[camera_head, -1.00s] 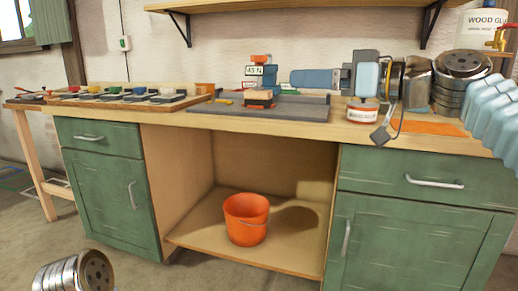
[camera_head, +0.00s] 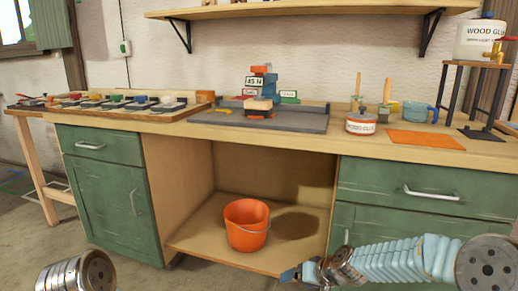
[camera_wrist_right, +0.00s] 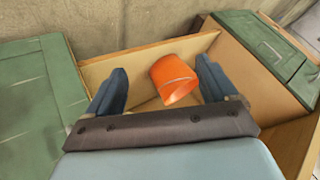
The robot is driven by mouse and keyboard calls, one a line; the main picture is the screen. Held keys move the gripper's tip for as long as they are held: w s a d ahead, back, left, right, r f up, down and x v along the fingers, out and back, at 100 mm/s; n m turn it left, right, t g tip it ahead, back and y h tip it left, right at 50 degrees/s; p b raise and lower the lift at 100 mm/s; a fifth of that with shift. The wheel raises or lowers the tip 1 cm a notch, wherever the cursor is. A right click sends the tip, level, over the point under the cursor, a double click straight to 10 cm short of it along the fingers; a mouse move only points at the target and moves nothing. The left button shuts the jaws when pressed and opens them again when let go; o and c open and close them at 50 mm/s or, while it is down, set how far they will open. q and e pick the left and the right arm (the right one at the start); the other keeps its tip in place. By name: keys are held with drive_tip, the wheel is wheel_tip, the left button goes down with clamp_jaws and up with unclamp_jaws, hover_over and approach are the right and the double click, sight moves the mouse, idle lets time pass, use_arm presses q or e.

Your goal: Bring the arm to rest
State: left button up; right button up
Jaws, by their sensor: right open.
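My right gripper (camera_head: 292,273) is low in front of the bench, at the bottom of the head view, with its arm coming in from the right. In the right wrist view its two blue fingers (camera_wrist_right: 158,88) stand wide apart with nothing between them that they touch. The orange bucket (camera_head: 247,224) stands beyond the fingers on the lower shelf, and it also shows in the right wrist view (camera_wrist_right: 172,78). Of my left arm only a rounded metal link shows at the bottom left; the left gripper is out of view.
A wood glue tub (camera_head: 481,40) sits on a stand. Green cabinets (camera_head: 112,190) flank the open shelf.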

use_arm(q)
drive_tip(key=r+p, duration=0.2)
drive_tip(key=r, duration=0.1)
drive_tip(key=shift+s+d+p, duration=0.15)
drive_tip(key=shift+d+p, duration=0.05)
drive_tip(key=shift+p, duration=0.1)
use_arm(e)
drive_tip(key=s+f+m+g, duration=0.1)
drive_tip(key=s+f+g, duration=0.1)
drive_tip(key=s+f, duration=0.8)
drive_tip(key=s+f+m+g+h, duration=0.1)
drive_tip(key=s+f+g, duration=0.2)
drive_tip(key=s+f, duration=0.7)
drive_tip(key=s, duration=0.8)
drive_tip(key=shift+f, duration=0.35)
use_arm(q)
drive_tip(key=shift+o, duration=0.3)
